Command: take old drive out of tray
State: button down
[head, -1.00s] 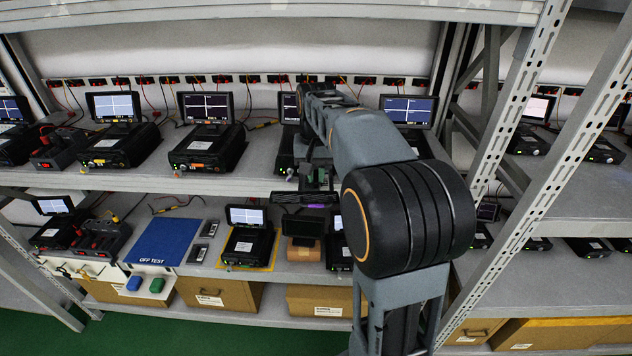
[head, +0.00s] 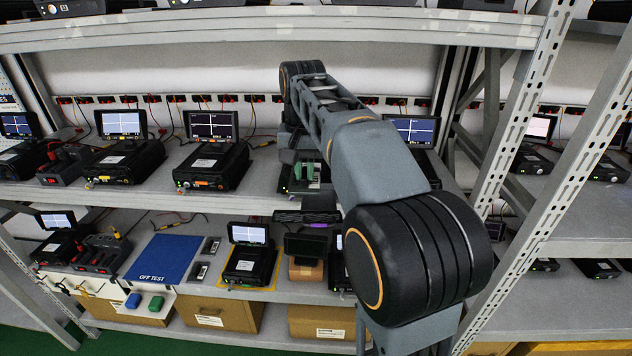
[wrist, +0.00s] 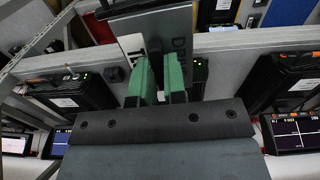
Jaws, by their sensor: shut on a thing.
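My gripper (wrist: 160,80) shows green fingers in the wrist view, shut on a flat dark grey drive (wrist: 172,22) with partly hidden lettering. The drive extends past the fingertips, and a pale lettered patch shows beside it. In the head view my gripper (head: 305,172) is in front of the upper shelf's edge zone, partly behind my arm. A dark, flat tray-like part (head: 307,216) shows below it at the shelf's front edge. Its inside cannot be made out. The unit behind my gripper is mostly hidden by my arm.
Test units with screens (head: 212,150) stand on the upper shelf to the left. Below are a blue OFF TEST mat (head: 163,257), a unit on a yellow mat (head: 248,265) and cardboard boxes (head: 222,310). A perforated rack post (head: 520,130) rises right of my arm.

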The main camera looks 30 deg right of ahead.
jog(key=s+a+r+p, duration=0.3)
jog(key=a+r, duration=0.5)
jog(key=shift+s+a, duration=0.3)
jog(key=shift+a, duration=0.1)
